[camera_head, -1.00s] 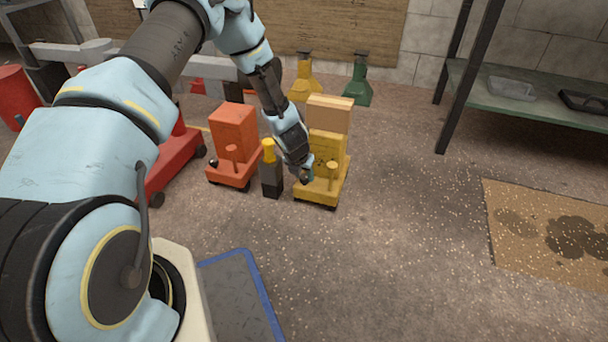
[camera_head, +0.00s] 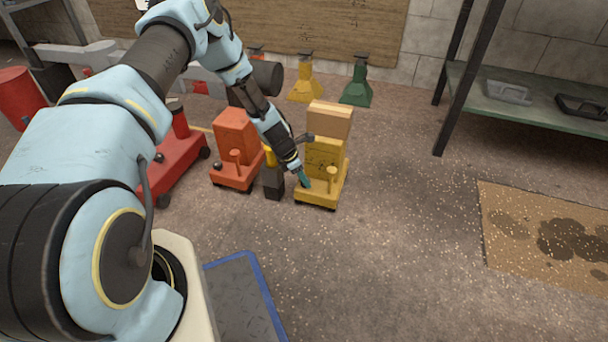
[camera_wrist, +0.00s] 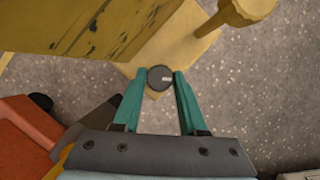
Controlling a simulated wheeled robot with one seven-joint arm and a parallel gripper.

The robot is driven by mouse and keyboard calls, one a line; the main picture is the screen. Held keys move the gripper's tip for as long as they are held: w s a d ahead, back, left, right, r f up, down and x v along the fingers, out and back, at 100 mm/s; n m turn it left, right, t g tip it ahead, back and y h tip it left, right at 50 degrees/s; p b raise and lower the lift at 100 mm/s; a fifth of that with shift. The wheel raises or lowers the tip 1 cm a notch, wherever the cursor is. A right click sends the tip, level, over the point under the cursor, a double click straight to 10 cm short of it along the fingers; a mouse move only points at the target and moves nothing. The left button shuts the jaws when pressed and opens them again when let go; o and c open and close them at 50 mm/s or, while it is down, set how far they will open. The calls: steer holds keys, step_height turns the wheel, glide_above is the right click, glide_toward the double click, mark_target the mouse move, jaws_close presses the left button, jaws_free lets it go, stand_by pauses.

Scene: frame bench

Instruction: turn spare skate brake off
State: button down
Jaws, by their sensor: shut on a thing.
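The yellow skate (camera_head: 325,190) stands on the floor with a tan box (camera_head: 330,118) on its upright block. A short yellow post (camera_head: 331,178) rises from its deck. My gripper (camera_head: 304,180) reaches down to the deck's left front part. In the wrist view, its teal fingers (camera_wrist: 160,88) are shut on a round dark brake knob (camera_wrist: 160,78) with a pale mark on top. The fingers touch it on both sides. The orange skate (camera_head: 236,140) stands to the left, with a dark knob (camera_head: 217,164) and an orange post on its deck. No readable label shows which skate is the spare one.
A dark block with a yellow top (camera_head: 272,182) stands close between the skates. A red wheeled unit (camera_head: 178,160) is farther left. Yellow (camera_head: 304,82) and green (camera_head: 356,85) stands are behind. Floor to the right is clear up to a stained mat (camera_head: 500,240).

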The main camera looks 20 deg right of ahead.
steer(key=m, duration=0.2)
steer(key=m+g, duration=0.1)
steer(key=m, duration=0.1)
steer(key=shift+w+m+g+y, duration=0.2)
steer(key=shift+m+g+y, duration=0.5)
steer(key=shift+m+g, duration=0.1)
steer(key=shift+m, duration=1)
steer(key=shift+d, duration=0.1)
steer(key=shift+c, duration=2.2)
jaws_free()
steer(key=p+v, duration=0.4)
steer(key=v, duration=0.6)
steer(key=shift+w+r, duration=0.15)
steer(key=shift+r, duration=0.2)
